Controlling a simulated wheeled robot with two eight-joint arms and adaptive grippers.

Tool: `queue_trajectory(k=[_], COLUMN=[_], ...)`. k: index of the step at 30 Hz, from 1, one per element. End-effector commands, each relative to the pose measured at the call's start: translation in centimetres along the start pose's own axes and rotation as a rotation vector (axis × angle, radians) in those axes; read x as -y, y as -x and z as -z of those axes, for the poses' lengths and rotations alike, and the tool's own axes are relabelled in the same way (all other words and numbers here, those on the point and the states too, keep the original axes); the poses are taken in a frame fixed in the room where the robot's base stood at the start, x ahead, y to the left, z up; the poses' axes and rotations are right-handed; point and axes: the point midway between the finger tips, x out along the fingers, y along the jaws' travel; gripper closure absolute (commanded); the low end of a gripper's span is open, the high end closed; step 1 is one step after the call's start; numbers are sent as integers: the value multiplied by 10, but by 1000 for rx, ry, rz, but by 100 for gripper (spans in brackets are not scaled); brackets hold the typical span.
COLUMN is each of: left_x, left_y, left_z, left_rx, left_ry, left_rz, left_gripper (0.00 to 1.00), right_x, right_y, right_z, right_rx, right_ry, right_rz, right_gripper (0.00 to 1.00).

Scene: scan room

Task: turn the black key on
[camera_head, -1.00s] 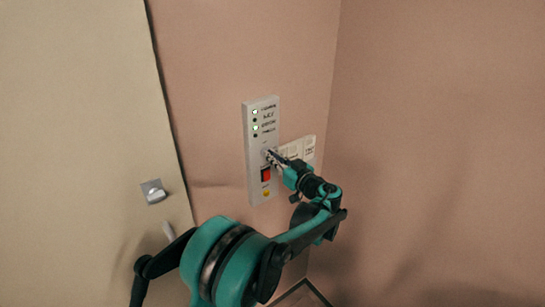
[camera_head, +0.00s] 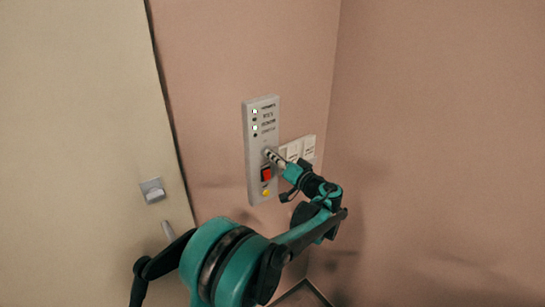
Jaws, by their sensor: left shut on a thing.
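A grey control panel (camera_head: 262,184) is fixed upright on the pink wall. It has a column of small indicator lights at its top, a red switch (camera_head: 266,174) below its middle and a yellow button (camera_head: 266,192) near its bottom. My left gripper (camera_head: 270,155) is at the panel's middle, just above the red switch, coming from the lower right. It is shut on the black key, which its fingers hide almost wholly. How far the key is turned cannot be made out. My right gripper is not in view.
White wall switches (camera_head: 308,147) sit just right of the panel, close behind my left gripper. A beige door (camera_head: 80,120) with a latch (camera_head: 153,190) and a handle stands on the left. The wall on the right is bare.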

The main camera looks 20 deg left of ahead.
Motion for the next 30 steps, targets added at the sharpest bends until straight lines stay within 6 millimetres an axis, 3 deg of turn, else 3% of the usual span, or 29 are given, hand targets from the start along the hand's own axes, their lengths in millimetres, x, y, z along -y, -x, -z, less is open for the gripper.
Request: queue_trajectory(k=[18, 30], left_x=[-2, -3], left_y=[1, 1], left_z=[-1, -1], left_rx=[0, -1], left_ry=[-576, -848], left_rz=[-2, -2], left_gripper=[100, 100], right_x=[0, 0], right_y=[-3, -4], right_z=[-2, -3], right_rx=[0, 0], right_ry=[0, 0], right_rz=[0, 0], right_gripper=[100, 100])
